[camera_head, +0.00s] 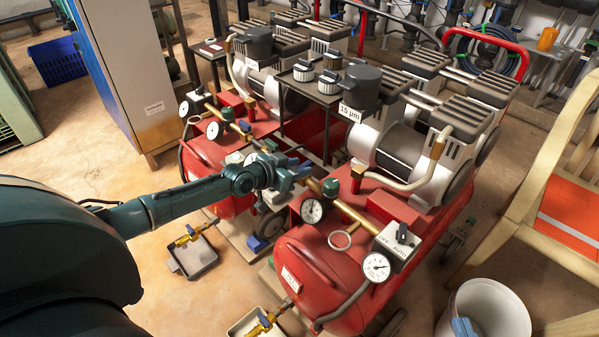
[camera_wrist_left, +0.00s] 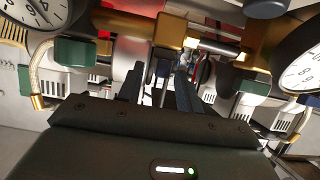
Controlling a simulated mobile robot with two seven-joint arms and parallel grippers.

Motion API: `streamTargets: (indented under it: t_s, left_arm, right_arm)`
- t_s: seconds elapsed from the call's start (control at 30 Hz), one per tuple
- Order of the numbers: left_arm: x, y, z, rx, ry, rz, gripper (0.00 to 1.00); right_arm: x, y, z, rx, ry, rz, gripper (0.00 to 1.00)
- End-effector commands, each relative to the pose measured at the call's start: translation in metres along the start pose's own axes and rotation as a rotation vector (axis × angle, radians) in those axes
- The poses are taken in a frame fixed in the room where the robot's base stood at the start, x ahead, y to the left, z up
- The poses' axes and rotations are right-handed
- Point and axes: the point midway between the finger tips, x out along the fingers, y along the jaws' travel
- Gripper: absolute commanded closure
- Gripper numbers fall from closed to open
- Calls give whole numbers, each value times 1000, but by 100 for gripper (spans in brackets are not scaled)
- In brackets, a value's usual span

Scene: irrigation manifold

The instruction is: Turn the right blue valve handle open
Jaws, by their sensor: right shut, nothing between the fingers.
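My left gripper (camera_head: 290,174) is at the brass pipe (camera_head: 326,185) between the two red tanks in the head view. Its wrist and fingers cover that part of the pipe. A small blue piece (camera_head: 245,127) sits further left on the pipe; I cannot tell whether it is a valve handle. The right blue valve handle does not show clearly and may be hidden behind my gripper. In the left wrist view the two dark fingers (camera_wrist_left: 158,92) stand apart below a brass fitting (camera_wrist_left: 172,30), with a dark narrow part showing between them. My right gripper is not in view.
A dial gauge (camera_head: 312,211) and a second gauge (camera_head: 376,267) stand close right of my gripper on the red tank (camera_head: 325,270). Motors and cylinders crowd behind. A white bucket (camera_head: 484,310) and wooden chair (camera_head: 545,190) are at the right.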

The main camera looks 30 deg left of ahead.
Motion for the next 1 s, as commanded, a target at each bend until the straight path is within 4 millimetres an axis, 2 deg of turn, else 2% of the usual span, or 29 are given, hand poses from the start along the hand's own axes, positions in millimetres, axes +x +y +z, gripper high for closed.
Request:
streamTargets:
  t_s: [0.1,0.4,0.83,1.0]
  left_arm:
    - [8,0,0,-1,1,0,65]
    - [9,0,-1,0,0,0,65]
    - [9,0,0,-1,0,0,99]
    - [9,0,0,-1,0,0,100]
  right_arm:
    - [2,0,1,-9,28,3,100]
    - [1,0,-2,-10,38,6,100]
    - [1,0,-1,-9,38,6,100]
    - [1,0,-1,-9,37,6,100]
